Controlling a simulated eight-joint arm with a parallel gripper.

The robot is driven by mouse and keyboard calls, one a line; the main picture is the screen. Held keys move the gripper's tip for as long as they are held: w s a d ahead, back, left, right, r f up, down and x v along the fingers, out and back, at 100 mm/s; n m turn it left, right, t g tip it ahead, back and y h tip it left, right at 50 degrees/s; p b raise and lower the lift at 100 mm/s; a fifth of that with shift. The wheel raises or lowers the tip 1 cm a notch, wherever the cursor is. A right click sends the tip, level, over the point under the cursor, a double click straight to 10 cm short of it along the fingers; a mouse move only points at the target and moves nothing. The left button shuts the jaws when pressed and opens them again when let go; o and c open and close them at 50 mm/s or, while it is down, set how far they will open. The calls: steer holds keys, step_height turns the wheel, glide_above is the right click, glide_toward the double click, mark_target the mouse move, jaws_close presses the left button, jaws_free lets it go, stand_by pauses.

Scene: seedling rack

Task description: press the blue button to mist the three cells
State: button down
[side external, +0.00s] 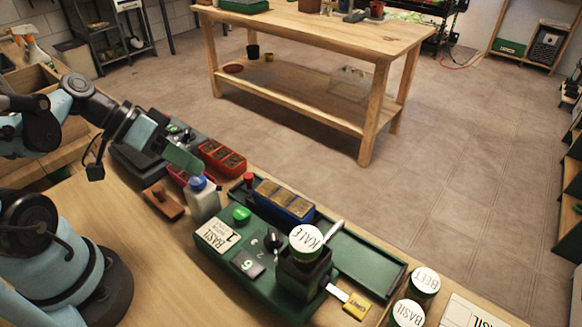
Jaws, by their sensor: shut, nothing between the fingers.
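My gripper (186,160) hangs at the left, with its greenish finger end pointing down and right. It looks shut and empty, just above and behind a pale bottle (203,205) with a blue cap (198,183). I cannot tell whether it touches the cap. A red tray with similar cells (221,158) stands farther back.
A dark cup with a white KALE lid (306,239) stands on the green station. BEET (424,281) and BASIL (407,313) jars are at the right front. A brown block (163,199) lies left of the bottle. A wooden table (310,40) stands across the floor.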

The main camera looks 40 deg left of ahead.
mark_target(192, 179)
steer(key=shift+r, duration=3)
steer(key=shift+f, duration=0.3)
steer(key=f+y, duration=0.1)
steer(key=w+f+y, duration=0.1)
steer(key=a+f+y, duration=0.1)
steer(key=shift+w+f+n+g+y, duration=0.2)
steer(key=shift+n+g+y, duration=0.1)
steer(key=shift+g+y, duration=0.1)
steer(key=shift+w+a+r+t+y, duration=0.15)
steer(key=shift+w+t+y, duration=0.75)
steer(key=shift+w+y, duration=0.65)
